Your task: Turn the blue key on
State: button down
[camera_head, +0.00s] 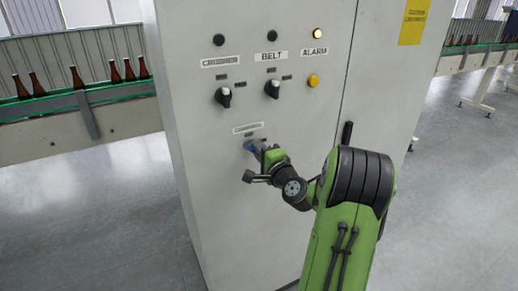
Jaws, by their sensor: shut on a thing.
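The blue key (252,148) sits low on the front of the grey cabinet (215,190), below a small label plate (249,128). Only a small blue part of it shows; the rest is hidden by my gripper. My gripper (257,153) is at the key, its fingers closed around it. My green arm comes up from the lower right. Which way the key is turned cannot be made out.
Above the key are two black knobs (223,97) and (272,89), a yellow button (313,81) and a lit alarm lamp (317,34). A black door handle (346,135) is to the right. Conveyors with amber bottles (115,72) run at both sides behind the cabinet.

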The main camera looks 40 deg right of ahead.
dwell(0.4)
jog(key=c, duration=1.3)
grip_release()
jog(key=shift+s, duration=0.15)
jog(key=b+v, duration=0.4)
jog(key=v, duration=1.1)
jog(key=shift+s+a, duration=0.2)
